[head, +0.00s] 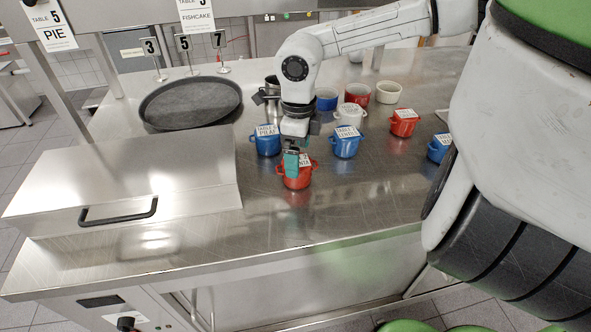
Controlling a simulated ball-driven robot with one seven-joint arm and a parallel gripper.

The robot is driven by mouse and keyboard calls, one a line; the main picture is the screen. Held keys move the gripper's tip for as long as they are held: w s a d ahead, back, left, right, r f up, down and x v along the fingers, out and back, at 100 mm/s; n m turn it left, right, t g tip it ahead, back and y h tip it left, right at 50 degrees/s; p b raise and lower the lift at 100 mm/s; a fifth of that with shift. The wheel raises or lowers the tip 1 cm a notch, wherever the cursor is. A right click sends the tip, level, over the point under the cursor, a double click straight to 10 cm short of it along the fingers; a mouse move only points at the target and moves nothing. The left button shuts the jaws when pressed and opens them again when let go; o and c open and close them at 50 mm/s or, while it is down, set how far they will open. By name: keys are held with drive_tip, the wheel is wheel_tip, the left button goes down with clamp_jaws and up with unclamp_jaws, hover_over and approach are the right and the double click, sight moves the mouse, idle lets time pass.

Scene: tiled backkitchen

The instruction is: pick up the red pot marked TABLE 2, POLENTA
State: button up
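A red pot (297,180) with two side handles stands on the steel counter near its front edge. Its white label is partly covered by my gripper; only a letter ending like "NTA" shows, and the table number is hidden. My gripper (292,164) points down at this pot, its teal fingers overlapping the pot's left rim and label in the head view. I cannot tell whether the fingers touch the pot or how far apart they are. Another red pot (403,127) with a label too small to read stands farther back on the right.
Blue labelled pots stand left (267,146), right (345,148) and far right (438,153) of it; a white pot (351,114) is behind. A round dark tray (191,101) and closed steel lid (130,182) occupy the left. The counter in front (330,215) is clear.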

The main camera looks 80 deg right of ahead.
wheel_tip(320, 180, down, 5)
drive_tip(key=shift+w+a+p, duration=0.1)
drive_tip(key=shift+a+p, duration=0.05)
drive_tip(key=shift+p, duration=0.3)
drive_tip(key=shift+c, duration=0.2)
drive_tip(key=c, duration=1.2)
